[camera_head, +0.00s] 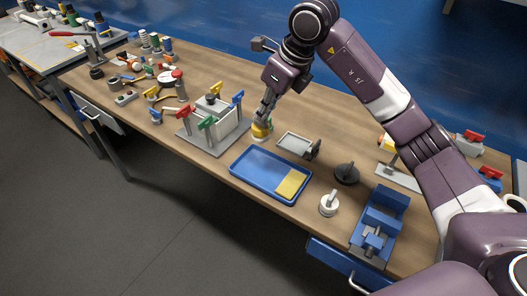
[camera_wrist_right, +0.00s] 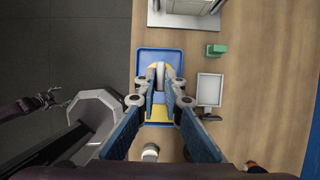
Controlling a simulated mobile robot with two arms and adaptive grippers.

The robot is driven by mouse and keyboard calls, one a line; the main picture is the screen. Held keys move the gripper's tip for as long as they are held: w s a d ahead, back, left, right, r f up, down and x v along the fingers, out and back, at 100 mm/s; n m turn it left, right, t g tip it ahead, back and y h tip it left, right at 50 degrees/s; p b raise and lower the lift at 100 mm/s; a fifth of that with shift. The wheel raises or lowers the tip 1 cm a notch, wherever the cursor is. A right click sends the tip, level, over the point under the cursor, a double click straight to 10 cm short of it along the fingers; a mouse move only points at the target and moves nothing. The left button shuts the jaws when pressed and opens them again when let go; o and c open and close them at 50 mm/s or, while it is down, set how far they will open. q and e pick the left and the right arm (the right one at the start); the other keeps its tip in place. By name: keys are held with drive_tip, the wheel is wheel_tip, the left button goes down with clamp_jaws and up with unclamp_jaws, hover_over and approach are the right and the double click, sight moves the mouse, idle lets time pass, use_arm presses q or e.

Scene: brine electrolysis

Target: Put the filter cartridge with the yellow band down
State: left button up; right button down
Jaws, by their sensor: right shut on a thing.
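The filter cartridge with the yellow band (camera_head: 261,129) is upright in my right gripper (camera_head: 265,113), just behind the blue tray in the head view. Its pale top (camera_wrist_right: 161,72) shows between the fingers of my right gripper (camera_wrist_right: 161,80) in the wrist view, which looks down over the tray. The blue tray (camera_head: 252,178) has a yellow patch (camera_head: 290,185) at its right end; the rest of it looks empty. I cannot tell whether the cartridge touches anything below. My left gripper (camera_wrist_right: 50,98) seems to show small at the left of the wrist view; its fingers are unclear.
Wooden bench front is free at left.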

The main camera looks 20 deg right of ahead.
wheel_tip(320, 180, down, 13)
drive_tip(key=p, duration=0.2)
drive_tip(key=shift+f+p, duration=0.1)
drive_tip(key=shift+p, duration=0.2)
drive_tip(key=shift+f, duration=0.1)
drive_tip(key=shift+f, duration=0.15)
drive_tip(key=c, duration=2)
unclamp_jaws()
drive_tip(key=shift+c, duration=0.2)
drive_tip(key=b+v, duration=0.2)
drive_tip(key=v, duration=1)
